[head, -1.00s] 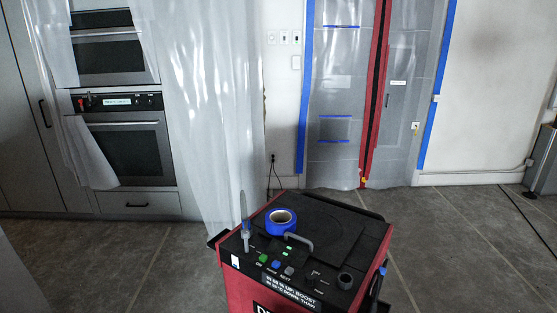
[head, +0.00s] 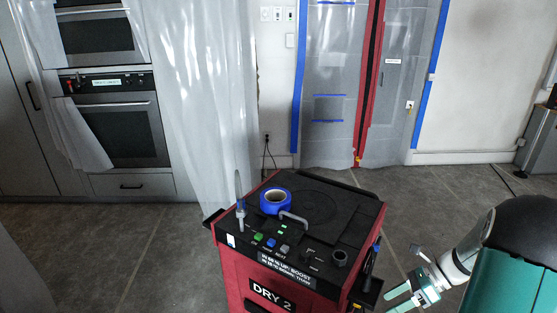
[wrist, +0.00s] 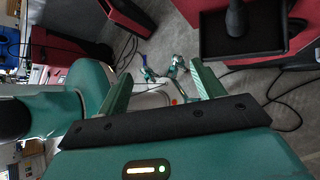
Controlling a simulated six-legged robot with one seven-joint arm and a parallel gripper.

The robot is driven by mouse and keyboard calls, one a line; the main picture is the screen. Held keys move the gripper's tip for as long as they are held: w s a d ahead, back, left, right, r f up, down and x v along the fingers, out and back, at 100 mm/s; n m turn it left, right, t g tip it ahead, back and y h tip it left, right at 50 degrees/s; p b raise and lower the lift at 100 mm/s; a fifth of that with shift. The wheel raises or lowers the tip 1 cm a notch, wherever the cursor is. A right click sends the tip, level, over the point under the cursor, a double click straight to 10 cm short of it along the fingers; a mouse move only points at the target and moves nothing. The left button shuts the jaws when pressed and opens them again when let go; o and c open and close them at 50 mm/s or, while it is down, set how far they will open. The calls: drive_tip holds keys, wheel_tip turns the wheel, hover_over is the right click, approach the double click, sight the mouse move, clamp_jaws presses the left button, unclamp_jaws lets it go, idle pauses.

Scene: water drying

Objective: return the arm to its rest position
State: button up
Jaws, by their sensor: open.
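My gripper (head: 389,299) is at the lower right of the head view, at the end of my green and white arm. Its two pale green fingers are apart and hold nothing. It is to the right of the red and black machine marked DRY 2 (head: 268,292) and looks clear of it. The wrist view also shows my gripper (wrist: 163,68) with its fingers spread and only floor and more distant things between them.
A blue tape roll (head: 276,201) lies on the machine's top. A black side tray (head: 366,296) on its right holds a dark upright object, close to my gripper. Plastic sheeting (head: 205,110) hangs beside the ovens (head: 120,130). Cables (wrist: 285,105) lie on the floor.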

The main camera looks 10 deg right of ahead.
drive_tip(key=s+a+r+n+t+h, duration=0.2)
drive_tip(key=s+a+r+n+h, duration=0.3)
drive_tip(key=a+r+n, duration=0.4)
drive_tip(key=s+a+r+n+t+h, duration=0.3)
drive_tip(key=s+a+r+n+h, duration=0.2)
drive_tip(key=n, duration=1.1)
drive_tip(key=s+a+r, duration=0.2)
drive_tip(key=a+r, duration=0.2)
drive_tip(key=r, duration=0.2)
drive_tip(key=shift+a+r, duration=0.3)
drive_tip(key=shift+r, duration=0.05)
